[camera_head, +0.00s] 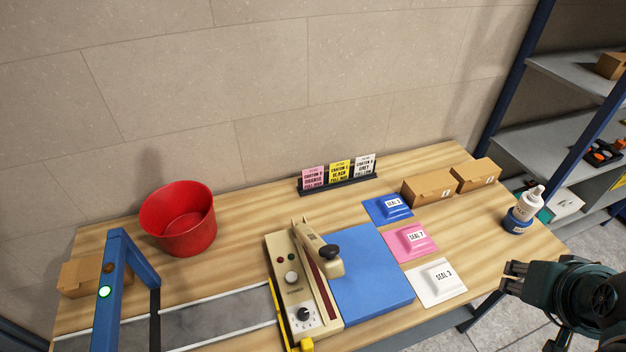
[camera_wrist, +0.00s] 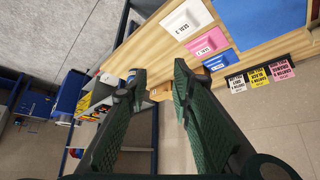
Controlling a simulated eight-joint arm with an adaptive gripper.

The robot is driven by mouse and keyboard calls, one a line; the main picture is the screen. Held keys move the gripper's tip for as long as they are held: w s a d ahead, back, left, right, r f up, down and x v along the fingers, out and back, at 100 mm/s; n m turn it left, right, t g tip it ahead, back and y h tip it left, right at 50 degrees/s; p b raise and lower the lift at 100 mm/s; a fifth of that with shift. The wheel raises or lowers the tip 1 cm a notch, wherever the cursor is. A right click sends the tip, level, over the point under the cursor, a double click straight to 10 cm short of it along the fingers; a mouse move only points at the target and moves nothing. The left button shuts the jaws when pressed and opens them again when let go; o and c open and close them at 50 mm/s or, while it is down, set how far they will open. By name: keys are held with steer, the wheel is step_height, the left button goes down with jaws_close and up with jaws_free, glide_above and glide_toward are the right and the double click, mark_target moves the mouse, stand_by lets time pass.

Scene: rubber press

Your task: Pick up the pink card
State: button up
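A pink card (camera_head: 312,178) with dark print stands upright at the left end of a black holder (camera_head: 340,188) at the back of the table. A yellow card (camera_head: 340,171) and a white card (camera_head: 364,165) stand beside it. In the wrist view the pink card (camera_wrist: 281,69) is at the right edge. My gripper (camera_head: 508,279) is off the table's right front side, far from the cards. Its fingers (camera_wrist: 160,72) are apart with nothing between them in the wrist view.
Blue, pink (camera_head: 412,241) and white seal pads lie right of the blue mat (camera_head: 370,290) and sealing press (camera_head: 302,285). Cardboard boxes (camera_head: 428,187) stand right of the holder. A bottle (camera_head: 522,208) stands at the right edge, a red bucket (camera_head: 178,220) at left, shelves beyond.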

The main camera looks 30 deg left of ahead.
stand_by(0.4)
steer(key=w+a+r+m+g+y, duration=0.1)
steer(key=w+a+r, duration=0.2)
steer(key=w+a, duration=0.3)
steer(key=w+a+r+m+g, duration=0.1)
steer(key=w+a+r, duration=0.2)
steer(key=w+a, duration=0.35)
steer(key=w+a+f+m+g, duration=0.2)
steer(key=w+a+m, duration=0.1)
steer(key=w+a, duration=1.15)
steer(key=w+a+f+m+g, duration=0.1)
steer(key=w+a+f, duration=0.1)
steer(key=a+f, duration=0.5)
steer(key=w+a+f+m+g, duration=0.1)
steer(key=w+a+f, duration=0.2)
steer(key=a+f, duration=0.4)
steer(key=w+a+f+m+g+h, duration=0.1)
steer(key=a+f, duration=0.7)
steer(key=a, duration=1.3)
steer(key=shift+w+a+m, duration=0.1)
steer(key=shift+w+m, duration=0.4)
steer(key=shift+w, duration=0.75)
steer(key=shift+f, duration=0.1)
